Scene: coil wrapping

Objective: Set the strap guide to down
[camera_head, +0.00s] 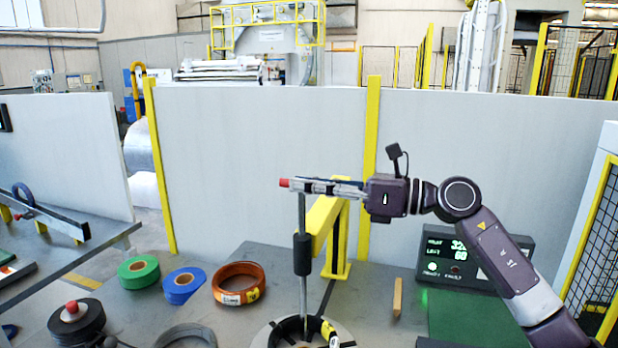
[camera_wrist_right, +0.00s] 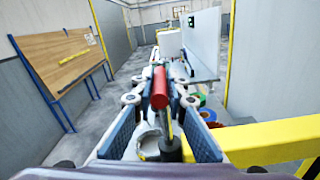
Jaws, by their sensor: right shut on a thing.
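The strap guide (camera_head: 303,255) is an upright grey rod with a black sleeve, beside a yellow bracket (camera_head: 325,215). Its lower end reaches a round dark-rimmed fixture (camera_head: 262,338) on the bench. A red-tipped handle (camera_head: 284,183) is at the rod's top; the red piece also shows between the fingers in the right wrist view (camera_wrist_right: 160,88). My right gripper (camera_head: 308,187) comes in level from the right and is shut on the handle at the top of the rod. The fingers hide part of the handle. My left gripper is in neither view.
A green roll (camera_head: 138,272), a blue roll (camera_head: 182,287) and an orange coil (camera_head: 238,283) lie on the bench left of the rod. A display box (camera_head: 455,253) and a green mat (camera_head: 470,318) are at the right. A pale partition (camera_head: 250,150) stands behind.

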